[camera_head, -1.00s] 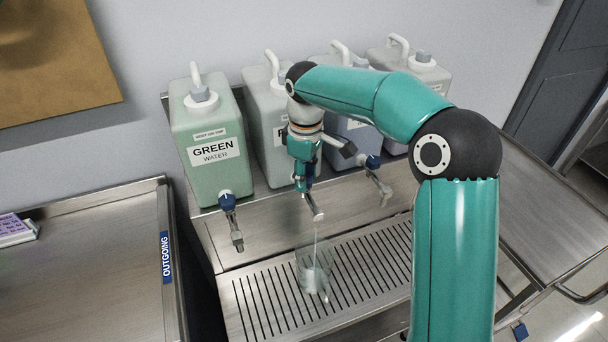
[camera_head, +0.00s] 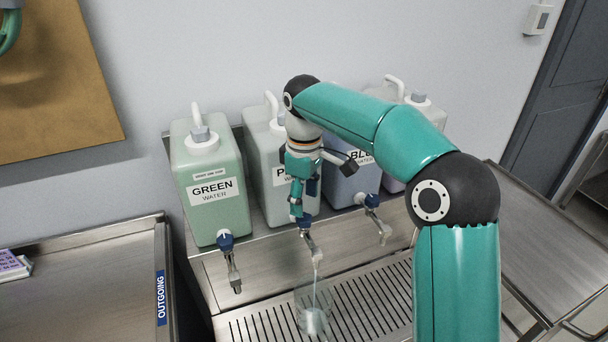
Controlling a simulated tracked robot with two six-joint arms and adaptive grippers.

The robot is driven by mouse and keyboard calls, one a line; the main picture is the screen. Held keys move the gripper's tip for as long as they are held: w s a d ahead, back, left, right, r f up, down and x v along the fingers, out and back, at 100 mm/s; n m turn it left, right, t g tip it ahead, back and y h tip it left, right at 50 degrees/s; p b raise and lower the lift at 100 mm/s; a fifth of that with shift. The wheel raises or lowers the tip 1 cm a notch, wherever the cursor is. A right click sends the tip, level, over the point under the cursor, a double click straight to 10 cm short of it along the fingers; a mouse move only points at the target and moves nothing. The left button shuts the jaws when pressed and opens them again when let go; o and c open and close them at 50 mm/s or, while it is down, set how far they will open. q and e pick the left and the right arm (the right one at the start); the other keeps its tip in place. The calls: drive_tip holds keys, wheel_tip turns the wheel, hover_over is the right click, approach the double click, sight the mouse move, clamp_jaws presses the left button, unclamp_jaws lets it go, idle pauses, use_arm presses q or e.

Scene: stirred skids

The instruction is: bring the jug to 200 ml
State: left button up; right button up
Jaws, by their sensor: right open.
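A clear jug (camera_head: 312,306) stands on the slotted drip tray (camera_head: 268,325), under the tap (camera_head: 311,243) of the second container from the left. A pale stream (camera_head: 316,275) runs from that tap into the jug, and some pale liquid shows low in it. Its graduations cannot be read. My right gripper (camera_head: 297,208) is open at this tap, close to its handle, pointing down. The gripper partly hides the tap and the container (camera_head: 263,150), whose label begins with "P". My left gripper is not in view.
The green water container (camera_head: 210,165) stands to the left with its own tap (camera_head: 229,260). The blue water container (camera_head: 350,188) and another behind my arm (camera_head: 425,104) stand to the right. A steel table marked OUTGOING (camera_head: 80,285) is at the left.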

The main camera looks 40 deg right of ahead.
wheel_tip(320, 180, up, 7)
idle(0.3)
drive_tip(key=shift+f, duration=0.1)
idle(0.4)
